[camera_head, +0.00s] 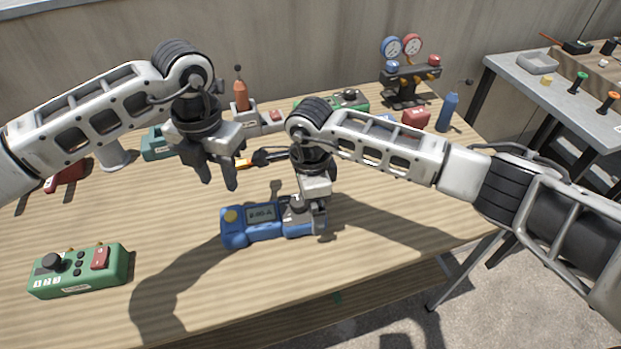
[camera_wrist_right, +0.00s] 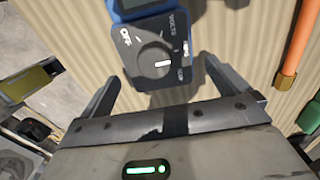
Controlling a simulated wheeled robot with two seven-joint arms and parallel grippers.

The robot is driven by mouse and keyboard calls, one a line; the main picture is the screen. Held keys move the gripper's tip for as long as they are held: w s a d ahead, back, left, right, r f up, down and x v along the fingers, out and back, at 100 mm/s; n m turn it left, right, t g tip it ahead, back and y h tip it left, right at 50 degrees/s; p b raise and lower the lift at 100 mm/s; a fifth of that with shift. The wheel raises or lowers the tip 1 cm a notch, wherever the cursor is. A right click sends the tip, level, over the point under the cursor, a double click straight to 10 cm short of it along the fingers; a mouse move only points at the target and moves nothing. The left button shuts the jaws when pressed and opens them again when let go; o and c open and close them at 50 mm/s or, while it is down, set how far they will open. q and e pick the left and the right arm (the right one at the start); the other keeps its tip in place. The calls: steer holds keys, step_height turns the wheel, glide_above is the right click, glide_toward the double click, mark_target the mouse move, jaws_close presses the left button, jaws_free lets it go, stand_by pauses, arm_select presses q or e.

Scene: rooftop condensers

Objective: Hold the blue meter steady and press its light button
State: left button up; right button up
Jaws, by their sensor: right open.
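The blue meter (camera_head: 262,222) lies on the wooden bench, its display facing up and a round yellow button (camera_head: 231,215) at its left end. Its dial end shows in the right wrist view (camera_wrist_right: 150,52), with a dark face marked OFF and VOLTS. My right gripper (camera_head: 308,222) is at the meter's right end and partly hides it. In the wrist view its open fingers (camera_wrist_right: 172,88) are spread to either side of the dial end, with visible gaps. My left gripper (camera_head: 217,178) is open and empty, pointing down above the bench, behind and left of the meter.
A green control box (camera_head: 78,271) sits at the front left. Behind are a teal box (camera_head: 157,143), an orange-handled tool (camera_head: 240,95), a gauge manifold (camera_head: 405,75) and a blue bottle (camera_head: 448,112). The bench front between the green box and meter is clear.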

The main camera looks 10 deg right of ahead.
mark_target(310, 208)
steer(key=shift+f, duration=1.55)
arm_select(q)
steer(key=shift+c, duration=0.3)
arm_select(e)
steer(key=c, duration=1.3)
arm_select(q)
jaws_close()
